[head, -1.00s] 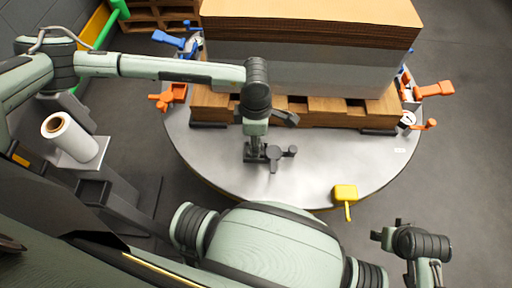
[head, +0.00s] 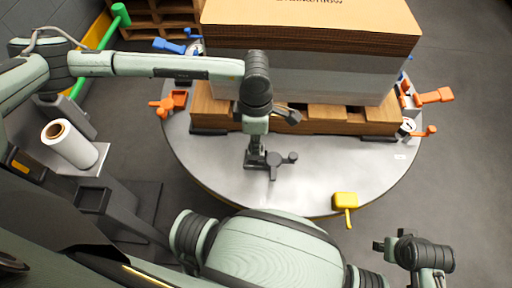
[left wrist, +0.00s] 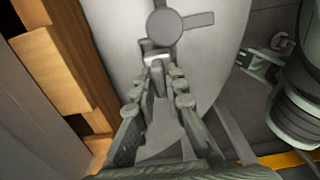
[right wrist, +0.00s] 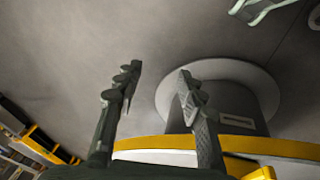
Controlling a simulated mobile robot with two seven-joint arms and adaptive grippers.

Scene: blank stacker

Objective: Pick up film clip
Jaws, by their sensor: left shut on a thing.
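The dark grey film clip (head: 276,163) is near the middle of the turntable's front part in the head view. Its round hub and short arms show at the top of the left wrist view (left wrist: 172,24). My left gripper (head: 256,160) points down beside the pallet and is shut on the near end of the clip; its fingers (left wrist: 158,72) converge there. I cannot tell whether the clip touches the turntable. My right gripper (head: 383,245) is at the lower right, off the turntable; its fingers (right wrist: 157,85) are apart with nothing between them.
A pallet (head: 330,118) with a tall cardboard stack (head: 310,60) fills the back of the round turntable (head: 330,170). Orange clips (head: 434,96) sit at its sides, blue ones (head: 168,46) behind. A yellow clip (head: 345,199) is at the front edge. A film roll (head: 70,143) stands at left.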

